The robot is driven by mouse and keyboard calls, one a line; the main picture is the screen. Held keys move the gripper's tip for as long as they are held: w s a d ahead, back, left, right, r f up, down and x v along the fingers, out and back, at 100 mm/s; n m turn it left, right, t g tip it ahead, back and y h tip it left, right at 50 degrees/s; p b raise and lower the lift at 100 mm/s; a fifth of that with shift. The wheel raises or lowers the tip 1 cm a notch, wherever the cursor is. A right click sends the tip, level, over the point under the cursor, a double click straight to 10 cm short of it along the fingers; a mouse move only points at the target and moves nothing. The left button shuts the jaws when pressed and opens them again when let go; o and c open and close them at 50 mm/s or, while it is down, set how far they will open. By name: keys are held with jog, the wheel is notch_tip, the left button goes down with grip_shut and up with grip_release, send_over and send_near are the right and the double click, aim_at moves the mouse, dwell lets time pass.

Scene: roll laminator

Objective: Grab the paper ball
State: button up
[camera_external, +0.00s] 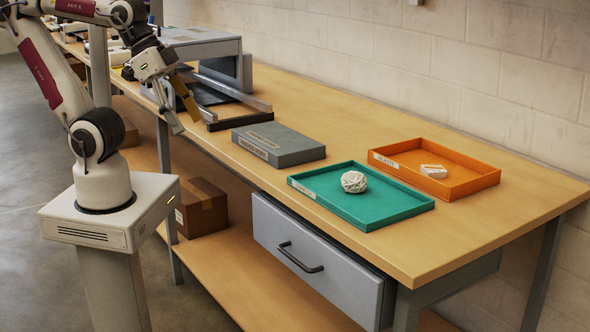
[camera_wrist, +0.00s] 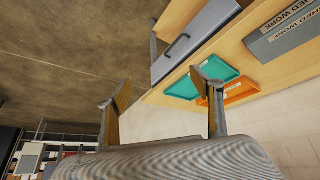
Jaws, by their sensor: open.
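The teal tray also shows in the wrist view (camera_wrist: 232,73), where I cannot make out the ball. My gripper (camera_external: 183,120) is open and empty. It hangs near the front edge of the bench, well to the left of the teal tray and the ball. In the wrist view, the two fingers of my gripper (camera_wrist: 160,92) are spread wide apart with nothing between them.
An orange tray (camera_external: 480,185) with a small white piece in it stands right of the teal tray. A grey box (camera_external: 296,146) lies left of the teal tray, near a grey machine (camera_external: 200,45). The bench's right end (camera_external: 480,240) is clear. A drawer (camera_external: 300,245) is below.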

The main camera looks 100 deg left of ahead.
jog(key=w+d+f+n+t, duration=0.1)
jog(key=w+d+n+t, duration=0.1)
jog(key=w, duration=1)
jog(key=w+d+f+n+t, duration=0.1)
jog(key=w+t, duration=0.1)
jog(key=w, duration=1)
jog(key=n+y, duration=0.5)
jog(key=y, duration=0.4)
send_near(347, 177)
jog(key=w, duration=0.1)
jog(key=w+a+f, duration=0.1)
jog(key=w, duration=0.2)
jog(key=shift+a+f, duration=0.15)
jog(key=shift+a, duration=0.25)
jog(key=shift+s+a+f+n+y, duration=0.25)
jog(key=shift+a+f+n+y, duration=0.05)
jog(key=shift+a, duration=0.25)
jog(key=shift+x, duration=1.3)
jog(key=shift+f, duration=0.1)
